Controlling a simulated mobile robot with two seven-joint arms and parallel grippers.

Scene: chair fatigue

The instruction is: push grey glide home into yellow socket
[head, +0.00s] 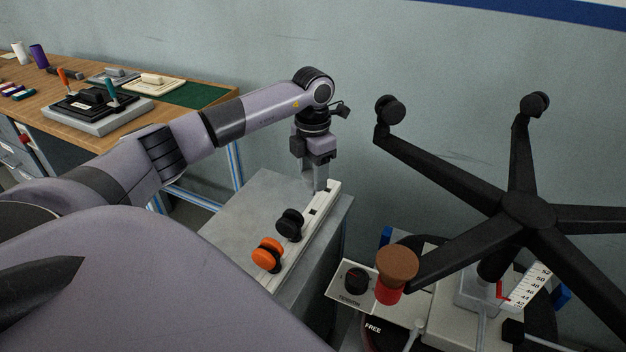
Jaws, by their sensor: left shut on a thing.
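My left gripper (318,186) points down at the far end of a pale rail on a grey cabinet. It is shut on a small grey piece, which looks like the grey glide but is mostly hidden by the fingers. I cannot make out a yellow socket. The upturned black chair base (527,211) stands at the right, apart from the gripper. Its near leg ends beside a brown-topped piece (398,262) above a red part (389,293). My right gripper is out of view.
The pale rail (302,237) holds a black castor (289,224) and an orange castor (267,254). A test stand with a white scale (527,287) and a black knob (355,281) is under the chair base. A wooden bench (60,119) is at the back left.

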